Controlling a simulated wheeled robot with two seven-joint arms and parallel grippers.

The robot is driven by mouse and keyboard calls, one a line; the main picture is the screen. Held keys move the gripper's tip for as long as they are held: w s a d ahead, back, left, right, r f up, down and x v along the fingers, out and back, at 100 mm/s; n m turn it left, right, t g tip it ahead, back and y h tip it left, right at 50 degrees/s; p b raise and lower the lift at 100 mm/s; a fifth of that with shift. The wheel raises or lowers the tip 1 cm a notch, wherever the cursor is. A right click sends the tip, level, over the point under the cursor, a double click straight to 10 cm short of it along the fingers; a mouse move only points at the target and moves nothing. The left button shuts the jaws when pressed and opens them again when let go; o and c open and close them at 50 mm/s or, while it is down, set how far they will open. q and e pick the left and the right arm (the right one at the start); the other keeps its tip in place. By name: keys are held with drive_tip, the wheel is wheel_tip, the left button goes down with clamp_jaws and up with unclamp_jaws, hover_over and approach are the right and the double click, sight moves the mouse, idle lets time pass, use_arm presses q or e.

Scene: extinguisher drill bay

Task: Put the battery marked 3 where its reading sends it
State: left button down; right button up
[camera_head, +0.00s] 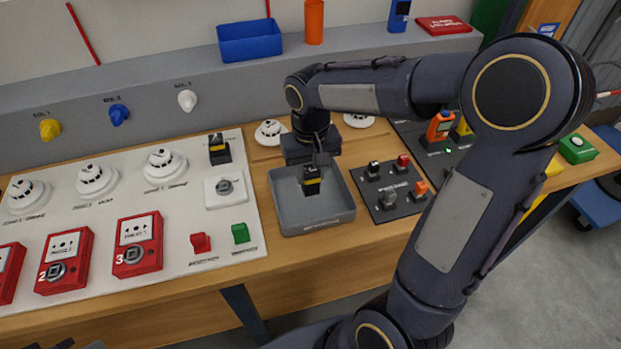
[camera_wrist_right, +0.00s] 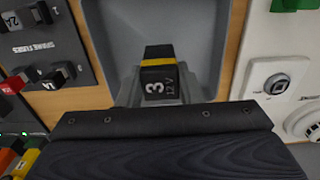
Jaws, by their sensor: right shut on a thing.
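The battery marked 3 (camera_wrist_right: 160,76) is a black block with a yellow band and the print "3 12 V" in the right wrist view. In the head view the battery (camera_head: 311,183) is over the grey tray (camera_head: 318,225). My right gripper (camera_head: 315,165) comes down from above and is shut on the battery. I cannot tell whether the battery touches the tray floor. A similar black and yellow battery (camera_head: 219,149) stands upright on the white board, above the key switch.
Left of the tray is the white board (camera_head: 130,200) with detectors, red call points and switches. Right of it is a dark fuse panel (camera_head: 388,199) with several fuses. An orange tester (camera_head: 440,126) stands farther right. A blue bin (camera_head: 249,41) is on the back ledge.

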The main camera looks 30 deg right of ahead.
sight(310, 182)
drive_tip(key=shift+f, duration=1.55)
drive_tip(key=shift+f, duration=0.2)
drive_tip(key=o, duration=1.2)
drive_tip(key=shift+c, duration=0.2)
